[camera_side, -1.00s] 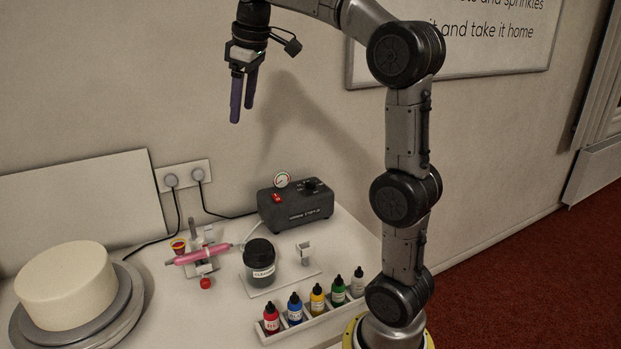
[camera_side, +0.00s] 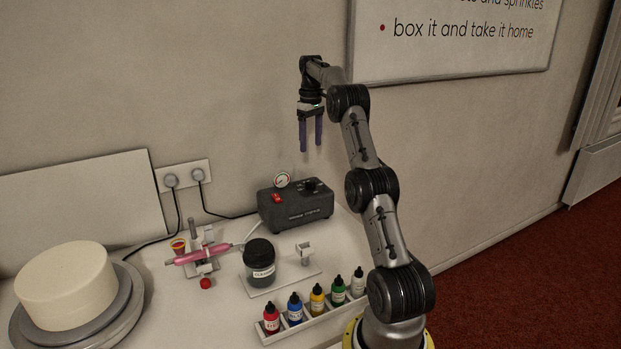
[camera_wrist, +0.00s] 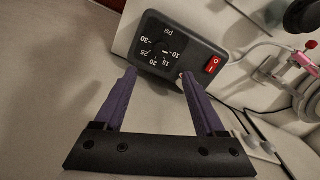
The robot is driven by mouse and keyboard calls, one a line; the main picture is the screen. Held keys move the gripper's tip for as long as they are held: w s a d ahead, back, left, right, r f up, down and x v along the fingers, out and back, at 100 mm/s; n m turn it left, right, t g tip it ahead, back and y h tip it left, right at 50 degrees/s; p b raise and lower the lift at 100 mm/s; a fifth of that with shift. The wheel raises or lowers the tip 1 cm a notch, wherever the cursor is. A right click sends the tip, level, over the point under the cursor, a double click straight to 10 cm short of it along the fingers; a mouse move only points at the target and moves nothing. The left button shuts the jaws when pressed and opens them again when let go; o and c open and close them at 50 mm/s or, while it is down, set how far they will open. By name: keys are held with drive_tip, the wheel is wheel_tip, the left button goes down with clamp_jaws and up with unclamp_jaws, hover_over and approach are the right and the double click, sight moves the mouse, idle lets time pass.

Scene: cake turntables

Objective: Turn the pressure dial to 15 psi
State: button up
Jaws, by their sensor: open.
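The pressure dial (camera_side: 311,184) is a black knob on top of the dark compressor box (camera_side: 295,208), against the wall. In the wrist view, the dial (camera_wrist: 163,47) lies beyond my fingertips, ringed by white numbers including 10, 15, 20, 25 and 30 and the word psi. The exact pointer setting is too small to tell. My gripper (camera_side: 310,147) is open and empty, its purple fingers pointing down, above the compressor and apart from it. The fingers also show in the wrist view (camera_wrist: 159,74), spread on either side of the dial's near edge.
A round gauge (camera_side: 282,180) stands up beside the dial. A red switch (camera_side: 277,198) is on the compressor. A pink airbrush (camera_side: 199,254), cleaner jar (camera_side: 259,262), colour bottles (camera_side: 317,301) and a cake (camera_side: 66,285) on a turntable stand in front. The air above the compressor is clear.

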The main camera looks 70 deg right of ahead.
sight(311, 181)
wheel_tip(311, 181, down, 13)
drive_tip(key=shift+r, duration=0.15)
idle(0.4)
clamp_jaws()
